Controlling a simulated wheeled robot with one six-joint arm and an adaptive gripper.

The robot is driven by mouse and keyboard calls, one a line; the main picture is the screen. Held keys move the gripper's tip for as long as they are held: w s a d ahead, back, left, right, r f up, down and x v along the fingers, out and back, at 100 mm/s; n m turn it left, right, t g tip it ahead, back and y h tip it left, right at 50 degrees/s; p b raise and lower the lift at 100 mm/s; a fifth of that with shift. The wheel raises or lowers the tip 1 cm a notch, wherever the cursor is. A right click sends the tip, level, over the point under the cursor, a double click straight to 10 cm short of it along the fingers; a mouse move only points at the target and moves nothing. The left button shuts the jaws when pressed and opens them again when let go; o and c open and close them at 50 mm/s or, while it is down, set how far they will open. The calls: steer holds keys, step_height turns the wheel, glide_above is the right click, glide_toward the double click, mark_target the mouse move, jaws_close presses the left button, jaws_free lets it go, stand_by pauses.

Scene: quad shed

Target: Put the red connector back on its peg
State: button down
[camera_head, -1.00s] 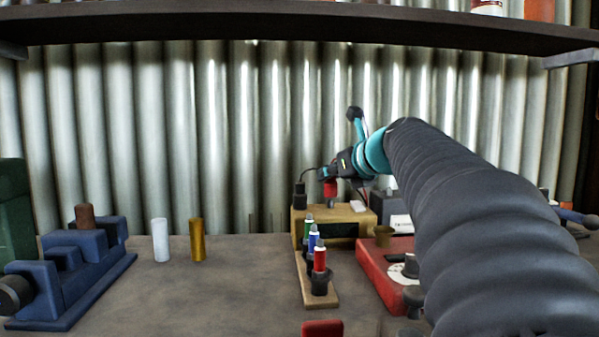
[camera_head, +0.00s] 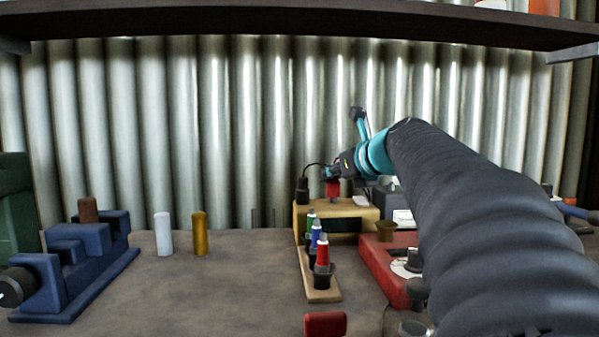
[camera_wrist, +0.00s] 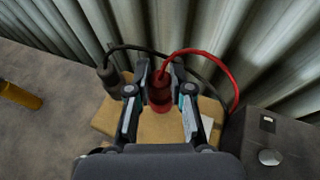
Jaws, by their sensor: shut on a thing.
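The red connector (camera_head: 333,188) is held upright in my gripper (camera_wrist: 160,82), just over the top of the tan wooden box (camera_head: 302,222) at the back of the bench. In the wrist view the connector (camera_wrist: 159,97) sits between the two fingers, with a red cable arching up and to the right. The fingers are shut on it. The connector's lower end is at or very near the box top; I cannot tell whether it touches. Its peg is hidden under the connector and gripper.
A black connector (camera_head: 302,190) with a black cable stands on the box's left side. A wooden strip (camera_head: 322,291) with red, blue and green capped pieces runs in front. A red case (camera_head: 378,266) is at right, a blue vise (camera_head: 75,265) at far left. The corrugated wall is close behind.

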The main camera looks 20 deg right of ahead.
steer(key=shift+f, duration=0.7)
stand_by(0.6)
stand_by(0.4)
steer(key=c, duration=0.6)
jaws_free()
steer(key=shift+o, duration=0.2)
steer(key=shift+r, duration=0.1)
steer(key=shift+r+p, duration=0.45)
steer(key=shift+r, duration=2.95)
steer(key=shift+a, duration=0.1)
